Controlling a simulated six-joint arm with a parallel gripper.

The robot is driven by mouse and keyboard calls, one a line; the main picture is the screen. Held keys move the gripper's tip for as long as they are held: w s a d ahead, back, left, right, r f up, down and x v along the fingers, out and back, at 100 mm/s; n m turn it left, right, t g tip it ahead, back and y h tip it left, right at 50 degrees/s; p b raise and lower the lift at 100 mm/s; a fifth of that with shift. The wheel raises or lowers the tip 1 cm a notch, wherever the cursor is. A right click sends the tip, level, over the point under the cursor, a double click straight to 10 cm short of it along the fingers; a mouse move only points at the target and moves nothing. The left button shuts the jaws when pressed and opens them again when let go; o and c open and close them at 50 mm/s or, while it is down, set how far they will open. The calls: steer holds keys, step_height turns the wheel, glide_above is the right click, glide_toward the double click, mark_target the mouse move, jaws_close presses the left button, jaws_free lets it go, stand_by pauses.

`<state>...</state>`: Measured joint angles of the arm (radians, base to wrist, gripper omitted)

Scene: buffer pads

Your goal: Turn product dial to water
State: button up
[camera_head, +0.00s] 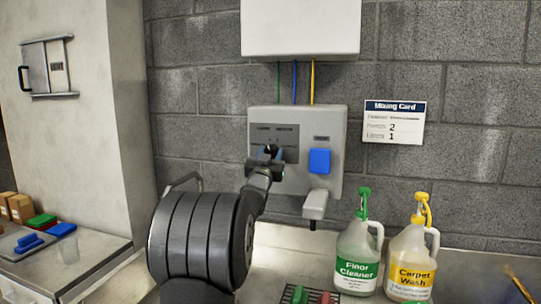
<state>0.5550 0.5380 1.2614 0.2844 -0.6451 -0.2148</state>
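The grey dispenser panel (322,177) is mounted on the block wall. The black product dial (271,149) is on its left half, on a dark grey plate with small labels above that are too small to read. My gripper (269,154) is at the dial, with its fingertips to either side of the knob. I cannot tell whether the fingers touch it. My gripper and wrist hide the lower part of the dial, so its pointer setting is not clear.
A blue button (319,160) is to the right of the dial, above a grey spout (315,205). A green-capped Floor Cleaner jug (356,265) and a yellow-capped Carpet Wash jug (409,272) stand on the counter at right. A Mixing Card (394,123) hangs on the wall.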

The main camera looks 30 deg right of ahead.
steer(key=shift+c, duration=1.4)
steer(key=shift+n, duration=0.4)
steer(key=n+y, duration=0.2)
steer(key=n, duration=0.1)
steer(key=n+t+y, duration=0.1)
steer(key=n, duration=0.3)
steer(key=n+t+y, duration=0.1)
steer(key=n+y, duration=0.1)
steer(key=n, duration=0.2)
steer(key=shift+s+d+r+y, duration=0.1)
steer(key=shift+y, duration=0.2)
steer(key=shift+n, duration=0.4)
steer(key=o, duration=1)
steer(key=shift+c, duration=0.2)
